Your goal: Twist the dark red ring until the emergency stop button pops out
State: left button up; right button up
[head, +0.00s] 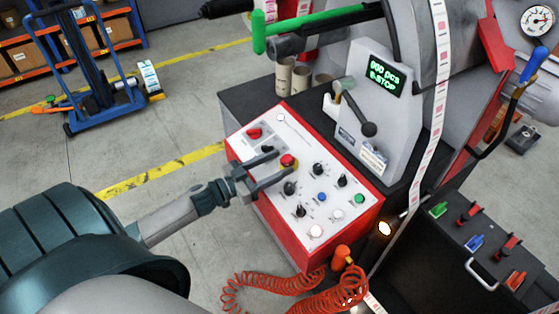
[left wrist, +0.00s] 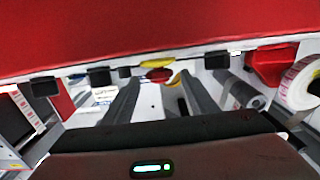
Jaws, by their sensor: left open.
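The emergency stop button (head: 289,160), red with a yellow base, stands on the white top of the red-sided control panel (head: 281,118). A dark red part over yellow (left wrist: 158,75) shows between the fingers in the left wrist view; I cannot clearly tell ring from button cap. My left gripper (head: 283,163) comes in from the left and is open, with one finger on either side of the button. I cannot tell whether the fingers touch it. The screen (head: 384,74) shows "000 pcs" and "E-STOP" in green. My right gripper is not in view.
Black knobs (head: 317,169), a blue button (head: 322,196) and a green button (head: 359,199) stand close right of the gripper. Another red control (head: 254,133) is behind it. A coiled orange hose (head: 262,291) hangs in front.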

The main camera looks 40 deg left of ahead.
pick_arm(q)
jog(key=shift+w+d, duration=0.25)
jog(key=shift+w, duration=0.25)
jog(key=c, duration=1.1)
jog(key=shift+o, duration=0.2)
